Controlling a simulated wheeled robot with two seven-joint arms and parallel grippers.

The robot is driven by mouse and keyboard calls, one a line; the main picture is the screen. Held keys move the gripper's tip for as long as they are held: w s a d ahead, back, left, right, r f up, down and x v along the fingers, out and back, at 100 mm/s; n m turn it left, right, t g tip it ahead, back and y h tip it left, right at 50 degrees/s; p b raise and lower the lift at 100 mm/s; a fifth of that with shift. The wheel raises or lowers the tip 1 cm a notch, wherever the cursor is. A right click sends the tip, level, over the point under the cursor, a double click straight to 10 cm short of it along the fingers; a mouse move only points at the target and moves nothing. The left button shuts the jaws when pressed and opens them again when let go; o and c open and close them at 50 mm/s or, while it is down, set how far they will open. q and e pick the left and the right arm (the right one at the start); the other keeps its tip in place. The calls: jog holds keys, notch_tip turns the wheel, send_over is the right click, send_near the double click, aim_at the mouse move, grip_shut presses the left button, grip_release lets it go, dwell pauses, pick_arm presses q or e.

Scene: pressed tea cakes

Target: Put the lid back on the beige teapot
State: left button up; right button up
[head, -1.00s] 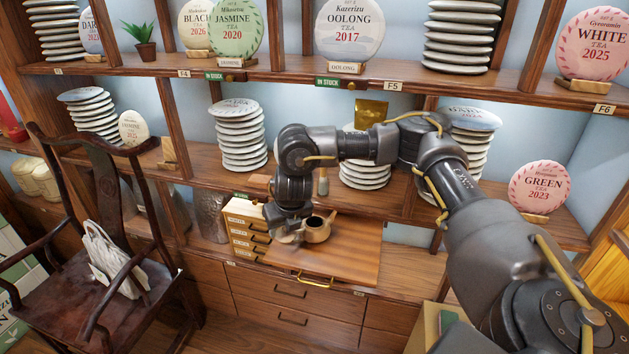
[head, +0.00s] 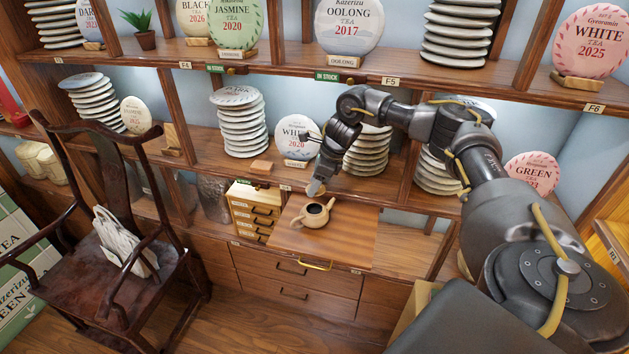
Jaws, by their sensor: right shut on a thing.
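The beige teapot (head: 313,216) stands upright on a pulled-out wooden board (head: 350,240). Its top is open, showing a dark round mouth, and its spout points left. My right gripper (head: 316,188) is just above and behind the teapot, pointing down, apart from it. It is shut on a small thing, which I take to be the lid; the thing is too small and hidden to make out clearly. No lid shows on the bare part of the board. My left gripper is not in view.
A small drawer box (head: 254,212) stands just left of the board. Shelves with stacked tea cakes (head: 238,122) and a White 2020 cake (head: 297,138) rise behind. A dark wooden chair (head: 110,230) holds a white bag at left. The board's right side is clear.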

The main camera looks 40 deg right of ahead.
jog(key=shift+f, duration=0.15)
notch_tip(320, 180, down, 4)
jog(key=b, duration=0.3)
jog(key=shift+f, duration=0.1)
jog(key=shift+f+b, duration=0.8)
jog(key=shift+f, duration=0.15)
jog(key=shift+w+a+r, duration=0.1)
jog(key=shift+a+r, duration=0.05)
dwell(0.5)
jog(key=shift+f, duration=0.2)
dwell(1.1)
jog(key=o, duration=1.1)
jog(key=shift+c, duration=0.2)
jog(key=shift+o, duration=0.2)
